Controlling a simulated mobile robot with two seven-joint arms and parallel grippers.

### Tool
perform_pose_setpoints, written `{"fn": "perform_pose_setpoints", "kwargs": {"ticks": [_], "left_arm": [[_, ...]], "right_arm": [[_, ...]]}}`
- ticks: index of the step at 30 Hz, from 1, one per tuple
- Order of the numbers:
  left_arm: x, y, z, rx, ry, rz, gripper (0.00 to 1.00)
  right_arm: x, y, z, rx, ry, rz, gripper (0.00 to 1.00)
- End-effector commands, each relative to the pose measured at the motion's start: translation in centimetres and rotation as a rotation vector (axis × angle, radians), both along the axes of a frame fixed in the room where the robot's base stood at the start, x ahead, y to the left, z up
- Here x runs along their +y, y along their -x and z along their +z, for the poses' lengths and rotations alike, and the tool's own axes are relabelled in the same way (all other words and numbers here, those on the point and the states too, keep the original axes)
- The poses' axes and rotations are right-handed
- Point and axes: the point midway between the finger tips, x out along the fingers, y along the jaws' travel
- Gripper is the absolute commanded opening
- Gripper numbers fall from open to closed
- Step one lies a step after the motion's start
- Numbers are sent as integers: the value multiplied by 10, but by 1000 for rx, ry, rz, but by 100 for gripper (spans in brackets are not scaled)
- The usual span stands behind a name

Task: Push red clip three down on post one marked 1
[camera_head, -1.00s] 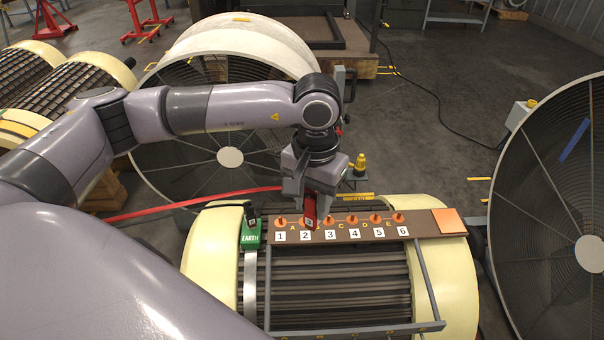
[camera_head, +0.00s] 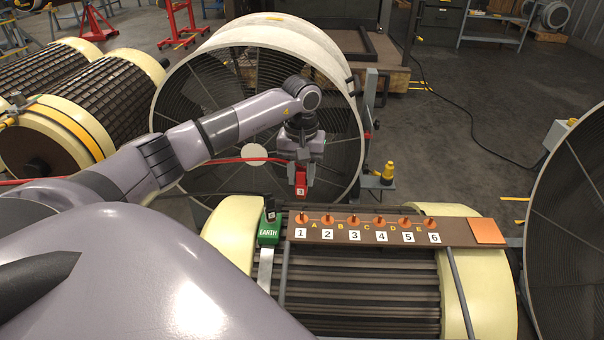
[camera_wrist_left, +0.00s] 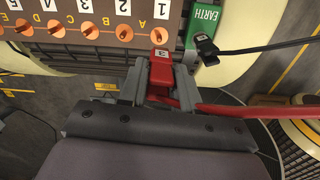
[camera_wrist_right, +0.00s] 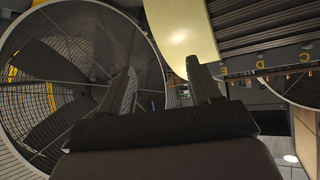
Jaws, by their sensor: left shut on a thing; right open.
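The red clip marked 3 (camera_head: 301,184) is in my left gripper (camera_head: 301,170), which is shut on it. In the head view it hangs above and behind post one (camera_head: 301,219), apart from it. In the left wrist view the red clip (camera_wrist_left: 161,68) sits between the left fingers (camera_wrist_left: 160,88), and post one (camera_wrist_left: 159,34) stands just beyond it. Post one is a small copper-coloured post beside the label 1 (camera_head: 301,233) on a brown board (camera_head: 461,232). My right gripper (camera_wrist_right: 163,90) is open and empty in the right wrist view, with the lettered board at that picture's right.
A green EARTH block (camera_head: 269,231) with a black clip (camera_head: 270,212) stands left of post one. More posts line the board to the right. A red cable trails left from the red clip. Large fan guards stand behind and at right.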

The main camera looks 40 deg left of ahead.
Motion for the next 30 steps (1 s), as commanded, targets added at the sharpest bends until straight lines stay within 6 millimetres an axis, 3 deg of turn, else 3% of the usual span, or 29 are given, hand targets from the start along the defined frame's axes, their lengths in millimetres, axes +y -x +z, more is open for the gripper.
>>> {"fn": "perform_pose_setpoints", "kwargs": {"ticks": [21, 30], "left_arm": [[-1, 0, -57, 0, 0, -1, 0], [-1, 0, -68, -1, 2, -1, 0]], "right_arm": [[6, -4, -27, 8, -18, 9, 63], [7, -6, -32, 7, -24, 8, 63]]}}
